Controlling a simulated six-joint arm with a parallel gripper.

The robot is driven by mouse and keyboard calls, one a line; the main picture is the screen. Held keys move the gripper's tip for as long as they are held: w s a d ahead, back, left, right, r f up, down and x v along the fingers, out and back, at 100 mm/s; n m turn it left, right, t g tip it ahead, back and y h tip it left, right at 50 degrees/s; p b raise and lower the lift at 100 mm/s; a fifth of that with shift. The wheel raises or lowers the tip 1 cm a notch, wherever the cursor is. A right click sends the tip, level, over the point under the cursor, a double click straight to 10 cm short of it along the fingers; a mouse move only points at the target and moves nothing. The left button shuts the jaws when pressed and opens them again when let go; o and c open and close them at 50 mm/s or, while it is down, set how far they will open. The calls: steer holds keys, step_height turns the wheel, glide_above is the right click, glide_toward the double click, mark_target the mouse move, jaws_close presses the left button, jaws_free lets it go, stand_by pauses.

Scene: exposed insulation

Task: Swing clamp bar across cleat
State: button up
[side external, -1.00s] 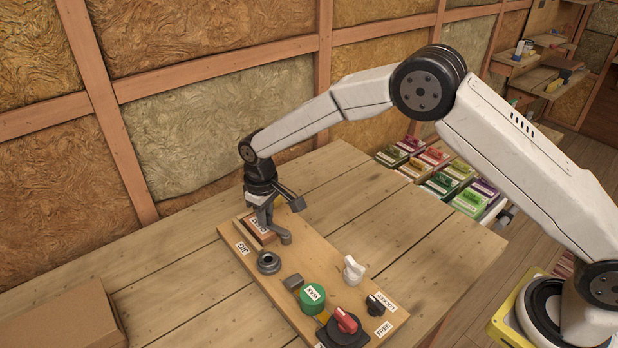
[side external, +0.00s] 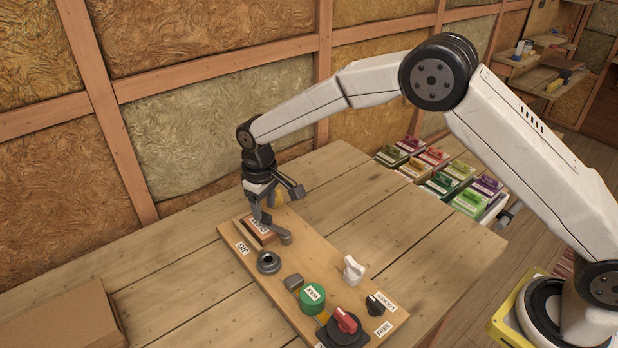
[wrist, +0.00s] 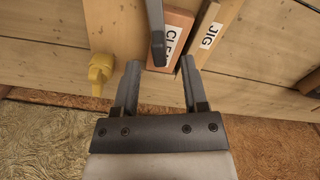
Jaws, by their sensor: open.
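The cleat (side external: 262,236) is a reddish-brown labelled block near the far-left end of the wooden board. It also shows in the wrist view (wrist: 183,22). The dark grey clamp bar (side external: 280,236) lies by the cleat; in the wrist view the bar (wrist: 156,25) overlaps the cleat's left side and part of its label. I cannot tell whether they touch. My gripper (side external: 276,204) is above this end of the board, fingers open. In the wrist view its fingertips (wrist: 160,64) straddle the line of the bar's tip, with nothing visibly gripped. The gripper partly hides the cleat in the side view.
The board (side external: 232,238) also carries a JIG label, a grey ring (side external: 268,262), a green knob (side external: 312,295), a red-handled switch (side external: 346,321) and a white knob (side external: 353,269). A yellow piece (wrist: 101,69) stands beside my gripper. A cardboard box (side external: 60,318) sits at front left.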

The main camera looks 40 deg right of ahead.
mark_target(269, 214)
steer(key=shift+r, duration=2.4)
steer(key=shift+d, duration=0.1)
steer(key=shift+s+d+r, duration=0.1)
steer(key=shift+s+d, duration=0.1)
steer(key=shift+d, duration=0.05)
steer(key=s+d+m+t, duration=0.1)
steer(key=s+d+m, duration=0.1)
steer(key=s+d, duration=0.6)
steer(key=s+d+m+t, duration=0.1)
steer(key=s+d, duration=0.7)
steer(key=s, duration=0.9)
steer(key=shift+d+r+m+t, duration=0.2)
steer(key=shift+d+m+t, duration=0.15)
steer(key=shift+m, duration=0.25)
